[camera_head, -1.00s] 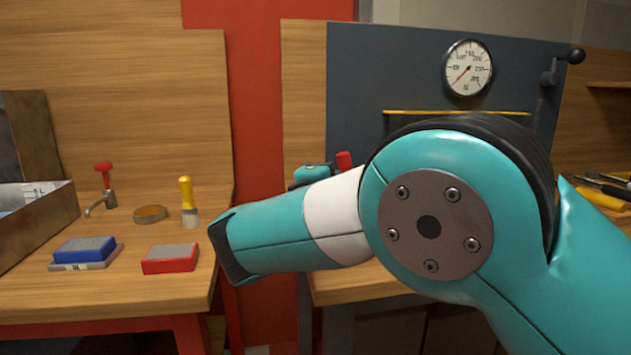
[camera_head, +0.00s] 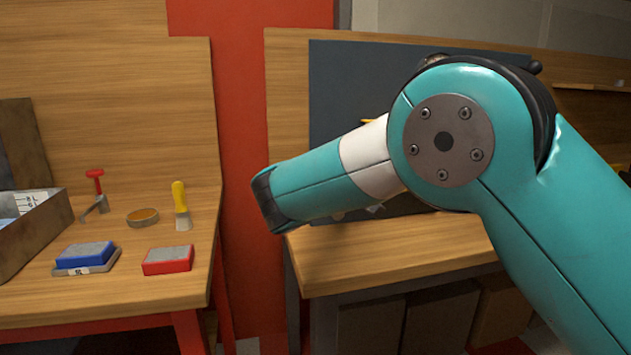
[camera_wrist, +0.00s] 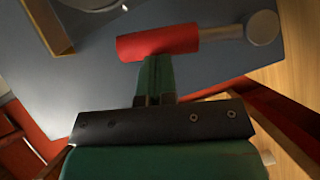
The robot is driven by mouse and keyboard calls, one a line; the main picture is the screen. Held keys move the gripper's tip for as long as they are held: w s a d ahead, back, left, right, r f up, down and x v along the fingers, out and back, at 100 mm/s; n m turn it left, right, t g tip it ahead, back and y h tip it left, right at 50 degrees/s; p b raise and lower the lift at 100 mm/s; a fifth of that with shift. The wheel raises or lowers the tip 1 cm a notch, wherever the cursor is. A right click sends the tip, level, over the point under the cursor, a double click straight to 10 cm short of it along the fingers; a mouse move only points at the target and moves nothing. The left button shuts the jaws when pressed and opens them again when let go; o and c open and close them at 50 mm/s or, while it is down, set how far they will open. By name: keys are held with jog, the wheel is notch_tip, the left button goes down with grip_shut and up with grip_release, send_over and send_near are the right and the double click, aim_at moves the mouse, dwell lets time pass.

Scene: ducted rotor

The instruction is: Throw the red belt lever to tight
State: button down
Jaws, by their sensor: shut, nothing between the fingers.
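The red belt lever (camera_wrist: 158,42) shows in the wrist view as a red grip on a short metal shaft. The shaft runs right to a round metal pivot (camera_wrist: 262,27) on the dark blue-grey panel (camera_wrist: 215,75). My gripper (camera_wrist: 155,64) is shut and empty, its green fingertips at the lower edge of the red grip. They look touching or very close; I cannot tell which. In the head view my arm covers the lever and gripper, and the panel (camera_head: 345,90) shows only in part.
A wooden workbench (camera_head: 390,255) stands below the panel. A second bench at left holds a red block (camera_head: 168,260), a blue block (camera_head: 85,255), a yellow-handled brush (camera_head: 181,205), a ring (camera_head: 142,217), a red-handled tool (camera_head: 95,190) and a metal box (camera_head: 35,230).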

jog(key=shift+w+d, duration=0.1)
jog(key=shift+d, duration=0.35)
jog(key=shift+r, duration=0.1)
jog(key=w+a+r+p+v, duration=0.1)
jog(key=a+p+v, duration=0.1)
jog(key=v, duration=1)
jog(key=shift+s+a+r, duration=0.2)
jog(key=shift+s+a, duration=0.1)
jog(key=shift+a, duration=0.05)
